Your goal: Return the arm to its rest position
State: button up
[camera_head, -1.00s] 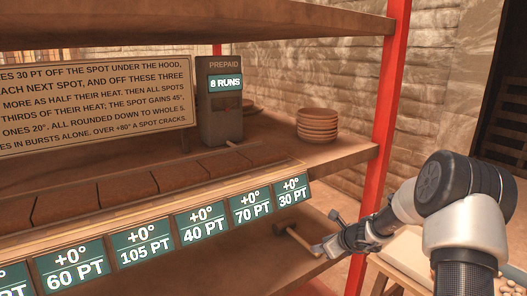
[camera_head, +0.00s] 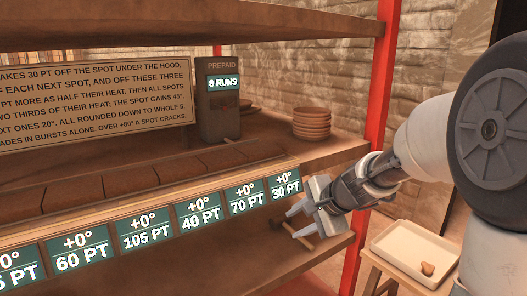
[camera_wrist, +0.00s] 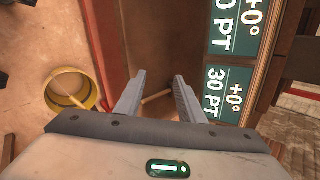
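My gripper (camera_head: 298,221) is in front of the rack's right end, just below the 30 PT plate (camera_head: 286,186). Its two fingers are spread, and it is also seen open in the wrist view (camera_wrist: 157,88). No held object shows between the fingers. A short wooden stick (camera_wrist: 156,97) shows beyond the fingertips in the wrist view; its distance is unclear. My arm reaches in from the right side of the head view with the elbow bent.
Heat plates line the shelf edge. A prepaid box (camera_head: 219,105) reads 8 RUNS beside a stack of plates (camera_head: 311,124). A red post (camera_head: 378,75) stands close behind my wrist. A white tray (camera_head: 398,245) with a small brown piece is at lower right. A yellow-rimmed round container (camera_wrist: 52,101) shows in the wrist view.

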jog(key=s+r+n+g+h, duration=0.1)
jog(key=s+r+n, duration=0.25)
jog(key=s, duration=0.35)
jog(key=s+r+n+h, duration=0.15)
jog(key=s+n, duration=0.25)
jog(key=s, duration=0.4)
jog(key=s+d+n+h, duration=0.1)
jog(key=s+d+n, duration=0.2)
jog(key=s, duration=0.4)
jog(key=s+d+n+h, duration=0.2)
jog(key=s+n, duration=0.1)
jog(key=s, duration=0.3)
notch_tip(320, 180, up, 26)
jog(key=p, duration=2.5)
jog(key=shift+d+f, duration=0.15)
jog(key=shift+y, duration=0.25)
